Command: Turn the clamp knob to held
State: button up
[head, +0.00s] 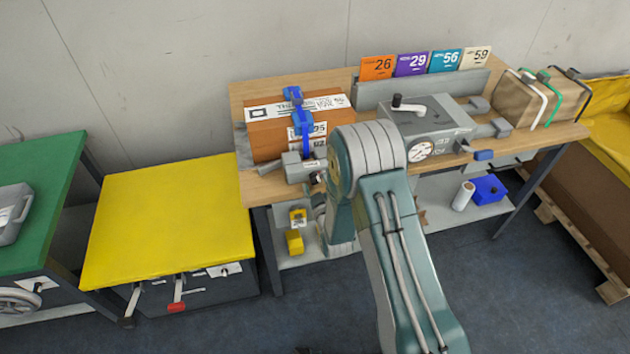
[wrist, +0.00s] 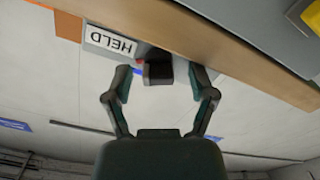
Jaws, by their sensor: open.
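Small red and blue marks show at the knob's left. My gripper (wrist: 162,78) is open, one finger on each side of the knob, with visible gaps between. I cannot tell whether the fingertips reach past the knob's face.
The wooden bench (head: 240,98) carries a brown box (head: 270,138) with blue straps, a grey device (head: 432,118) with a dial and crank, and several numbered cards. A yellow-topped table (head: 165,215) stands left. Blue floor (head: 240,325) is open in front.

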jog(key=shift+w+a, duration=0.1)
jog(key=shift+w, duration=0.4)
grip_shut()
jog(key=m, duration=0.5)
jog(key=shift+m, duration=0.4)
grip_release()
jog(key=shift+a, duration=0.1)
